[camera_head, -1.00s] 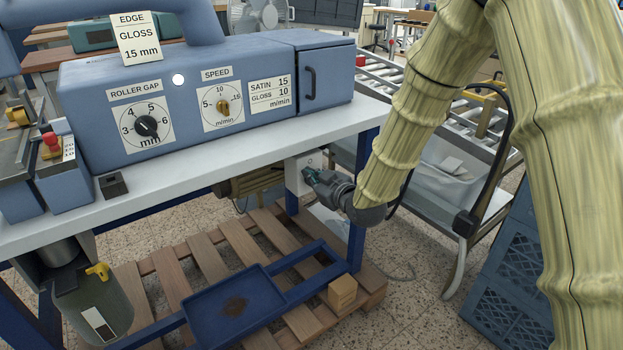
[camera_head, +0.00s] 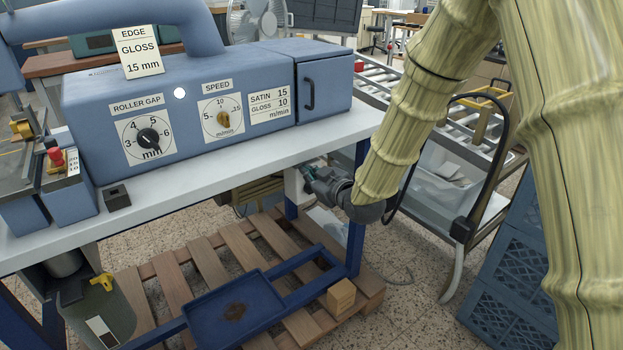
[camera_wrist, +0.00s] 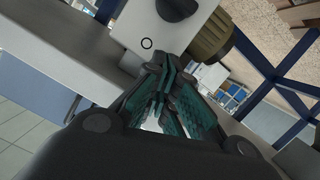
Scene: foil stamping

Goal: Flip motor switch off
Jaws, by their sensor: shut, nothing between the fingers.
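The motor switch is a white box (camera_head: 291,184) under the right end of the table, mostly hidden behind my gripper in the head view. In the wrist view the box (camera_wrist: 130,25) shows a black knob (camera_wrist: 178,7) at the top edge of the picture and a small ring mark (camera_wrist: 147,43) on its face. My gripper (camera_head: 307,172) is shut and empty, right at the front of the box. In the wrist view its teal-padded fingers (camera_wrist: 168,66) come together just below the ring mark, apart from the knob in the picture. I cannot tell whether they touch the box.
The white tabletop (camera_head: 240,158) overhangs the switch. A blue table leg (camera_head: 355,225) stands close to my wrist. A motor (camera_head: 255,190) sits behind the box. Below are a wooden pallet (camera_head: 215,255) and a blue tray (camera_head: 235,305). A roller conveyor (camera_head: 470,125) stands to the right.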

